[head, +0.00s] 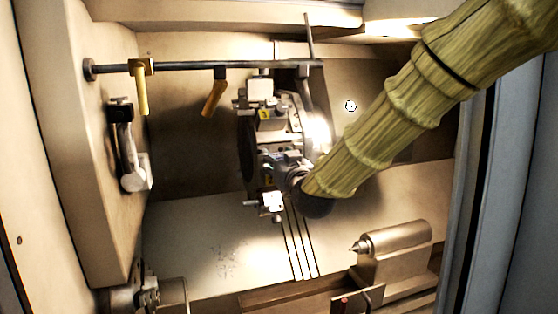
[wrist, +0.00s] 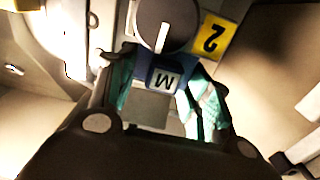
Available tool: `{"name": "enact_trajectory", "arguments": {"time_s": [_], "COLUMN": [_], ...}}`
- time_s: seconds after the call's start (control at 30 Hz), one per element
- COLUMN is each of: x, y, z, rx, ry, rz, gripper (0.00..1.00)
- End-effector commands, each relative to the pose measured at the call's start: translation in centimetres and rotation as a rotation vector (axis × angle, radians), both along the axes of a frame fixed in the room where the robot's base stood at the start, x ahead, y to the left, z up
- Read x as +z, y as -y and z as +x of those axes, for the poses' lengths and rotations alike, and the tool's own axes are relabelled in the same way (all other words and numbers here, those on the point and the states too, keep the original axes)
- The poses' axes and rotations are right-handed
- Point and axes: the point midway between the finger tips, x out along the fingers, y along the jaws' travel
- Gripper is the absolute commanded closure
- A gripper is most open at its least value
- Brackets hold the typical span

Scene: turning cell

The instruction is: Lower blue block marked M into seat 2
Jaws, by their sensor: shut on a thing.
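In the wrist view the blue block (wrist: 165,80), with a pale plate lettered M, sits between the teal fingers of my gripper (wrist: 168,92). The gripper is shut on it. A yellow tag with a 2 (wrist: 212,37) lies just beyond the block, up and to the right, marking seat 2. A round grey part is right beyond the block. The seat's opening is hidden, and I cannot tell whether the block touches it. In the head view my gripper (head: 285,163) is at the tool turret (head: 298,122), below a yellow tag (head: 264,114); the block is hard to make out there.
A dark rail (head: 185,66) with hanging yellow-brown handles crosses above and left of the turret. A grey handled fitting (head: 130,158) is on the left wall. A tailstock with a pointed centre (head: 395,243) stands at lower right. The sloped floor left of the turret is clear.

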Motion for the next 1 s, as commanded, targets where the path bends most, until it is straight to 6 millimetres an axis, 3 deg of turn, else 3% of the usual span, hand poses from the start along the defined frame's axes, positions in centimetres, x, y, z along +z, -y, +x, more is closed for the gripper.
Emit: {"name": "enact_trajectory", "arguments": {"time_s": [0.4, 0.43, 0.57, 1.0], "x": [-0.18, -0.18, -0.19, -0.22], "y": [-0.01, -0.01, -0.02, 0.17], "z": [-0.04, -0.04, -0.05, -0.56], "rx": [0.0, 0.0, 0.0, 0.0], "ry": [0.001, 0.001, 0.001, 0.0], "rz": [0.0, 0.0, 0.0, 0.0], "gripper": [0.8, 0.49, 0.26, 0.26]}}
